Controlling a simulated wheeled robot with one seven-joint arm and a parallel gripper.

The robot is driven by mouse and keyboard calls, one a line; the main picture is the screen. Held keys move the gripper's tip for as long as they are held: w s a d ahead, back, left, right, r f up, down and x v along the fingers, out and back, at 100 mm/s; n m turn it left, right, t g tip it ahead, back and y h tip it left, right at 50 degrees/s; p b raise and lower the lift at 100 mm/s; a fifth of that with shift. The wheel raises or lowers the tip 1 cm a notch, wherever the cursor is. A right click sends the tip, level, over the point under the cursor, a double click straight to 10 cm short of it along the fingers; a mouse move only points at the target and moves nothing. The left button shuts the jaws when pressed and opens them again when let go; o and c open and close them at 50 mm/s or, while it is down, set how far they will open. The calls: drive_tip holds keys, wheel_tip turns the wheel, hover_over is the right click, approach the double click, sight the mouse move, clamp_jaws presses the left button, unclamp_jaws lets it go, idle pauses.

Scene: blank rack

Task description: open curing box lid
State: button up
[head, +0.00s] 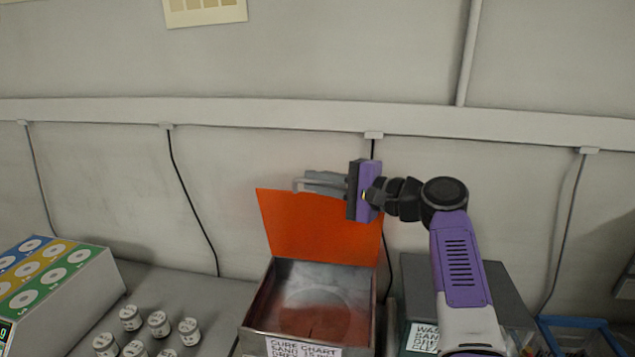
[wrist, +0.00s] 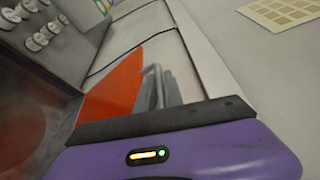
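The curing box (head: 365,307) is an open-topped metal box on the bench with a paper label on its front. Its orange lid (head: 312,232) stands up at the rear, close to upright, and the inside of the box shows. The lid also shows in the wrist view (wrist: 115,86). My gripper (head: 318,184) is at the lid's top edge, fingers pointing left. A thin bent metal handle (wrist: 153,82) is beside the grey fingers in the wrist view. The fingers look close together, but I cannot tell whether they grip the handle.
Several small white jars (head: 158,323) stand left of the box. A sloped rack with blue, yellow and green rows (head: 50,268) is at far left. A dark-lidded bin (head: 420,290) is close on the right. The wall (head: 240,190) is behind the lid.

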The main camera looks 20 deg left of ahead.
drive_tip(key=shift+o, duration=0.3)
drive_tip(key=shift+s+d+r+b, duration=0.1)
drive_tip(key=shift+s+d+b, duration=0.15)
drive_tip(key=shift+d, duration=1.05)
drive_tip(key=shift+s+d+r+b, duration=0.15)
drive_tip(key=shift+d+b, duration=0.2)
drive_tip(key=shift+d, duration=0.9)
drive_tip(key=shift+s+d+b, duration=0.2)
drive_tip(key=shift+d+b, duration=0.1)
drive_tip(key=shift+d, duration=1)
